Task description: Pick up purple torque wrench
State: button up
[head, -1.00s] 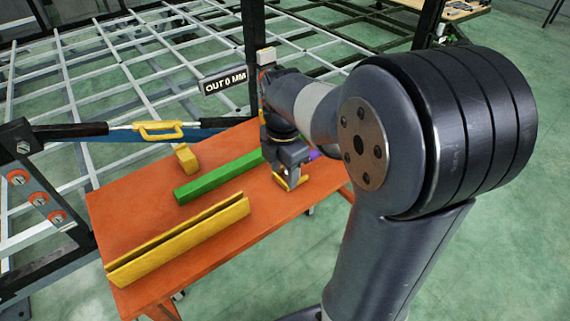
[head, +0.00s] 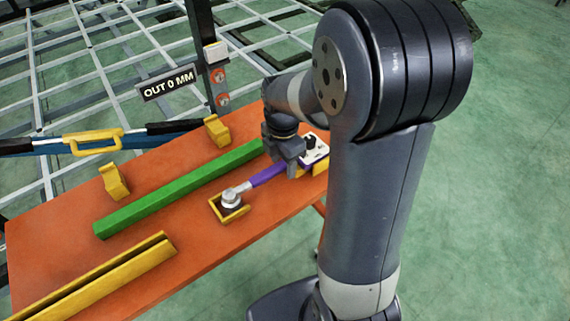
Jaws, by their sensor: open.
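The purple torque wrench (head: 266,175) lies on the orange table in the head view, with its silver head at the lower left in a yellow cradle (head: 236,213). Its handle runs up and right, and part of it is hidden behind my gripper. My gripper (head: 293,171) is open and points down at the handle's right part. I cannot tell whether the fingers are around the handle or just above it.
A green bar (head: 180,190) lies left of the wrench, and a yellow channel (head: 110,280) lies at the lower left of the orange table (head: 70,225). Yellow blocks (head: 115,182) stand near the back edge. A white plate with a black knob (head: 313,147) is right of my gripper.

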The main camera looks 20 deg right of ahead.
jog(key=shift+f, duration=1.25)
jog(key=shift+c, duration=0.6)
grip_shut()
